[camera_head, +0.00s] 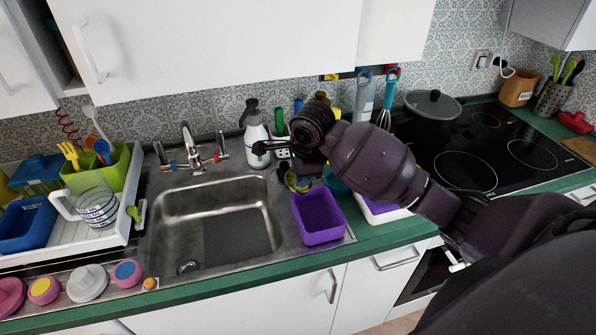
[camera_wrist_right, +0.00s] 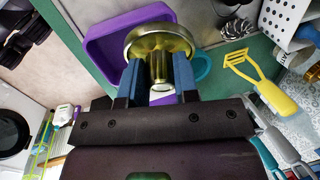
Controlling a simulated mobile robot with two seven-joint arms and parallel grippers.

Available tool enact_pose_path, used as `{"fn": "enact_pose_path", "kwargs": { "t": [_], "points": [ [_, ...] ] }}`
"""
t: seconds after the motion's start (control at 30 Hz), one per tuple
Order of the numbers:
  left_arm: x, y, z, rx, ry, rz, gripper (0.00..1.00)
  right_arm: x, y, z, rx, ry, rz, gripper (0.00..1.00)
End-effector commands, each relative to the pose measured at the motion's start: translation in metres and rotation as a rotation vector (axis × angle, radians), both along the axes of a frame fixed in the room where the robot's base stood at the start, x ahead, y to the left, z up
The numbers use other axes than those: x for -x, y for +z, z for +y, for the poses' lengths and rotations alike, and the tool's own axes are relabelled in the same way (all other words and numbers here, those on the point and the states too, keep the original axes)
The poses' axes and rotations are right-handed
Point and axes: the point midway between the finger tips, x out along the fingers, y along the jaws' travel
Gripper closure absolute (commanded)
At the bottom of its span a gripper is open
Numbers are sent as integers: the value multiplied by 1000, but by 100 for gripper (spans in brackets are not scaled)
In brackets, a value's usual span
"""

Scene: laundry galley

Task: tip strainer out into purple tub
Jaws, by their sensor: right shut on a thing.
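The strainer (camera_wrist_right: 160,40) is a brassy round piece with a wide rim. My right gripper (camera_wrist_right: 157,82) is shut on it, with a blue finger on each side. In the head view the strainer (camera_head: 297,182) shows only in part below my dark wrist, just behind the purple tub. The purple tub (camera_head: 319,218) stands on the right rim of the sink. In the right wrist view the purple tub (camera_wrist_right: 97,50) lies beyond the strainer, which overlaps its edge. Whether the strainer holds anything cannot be told. My left gripper is not in view.
The sink basin (camera_head: 222,225) is left of the tub. A spray bottle (camera_head: 254,135) stands behind it. A dish rack (camera_head: 75,235) is at the left, and a pot (camera_head: 430,118) is on the hob at the right. A yellow masher (camera_wrist_right: 255,75) lies near the gripper.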

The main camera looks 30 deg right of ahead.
Motion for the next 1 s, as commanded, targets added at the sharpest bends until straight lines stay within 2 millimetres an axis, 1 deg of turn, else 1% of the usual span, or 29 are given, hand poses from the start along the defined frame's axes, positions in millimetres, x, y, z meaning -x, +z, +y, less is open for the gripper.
{"fn": "enact_pose_path", "kwargs": {
  "t": [0.03, 0.4, 0.73, 0.9, 1.0],
  "points": [
    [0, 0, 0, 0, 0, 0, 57, 3, 0, -2, -33, -2, -33, 100],
    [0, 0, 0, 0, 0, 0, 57, 15, 4, -13, -268, -5, -292, 100],
    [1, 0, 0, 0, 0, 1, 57, 28, -1, -25, -490, -9, -540, 100],
    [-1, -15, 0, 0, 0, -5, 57, 33, -9, -30, -597, -5, -661, 100],
    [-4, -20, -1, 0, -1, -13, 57, 35, -12, -32, -646, -3, -716, 100]
  ]
}}
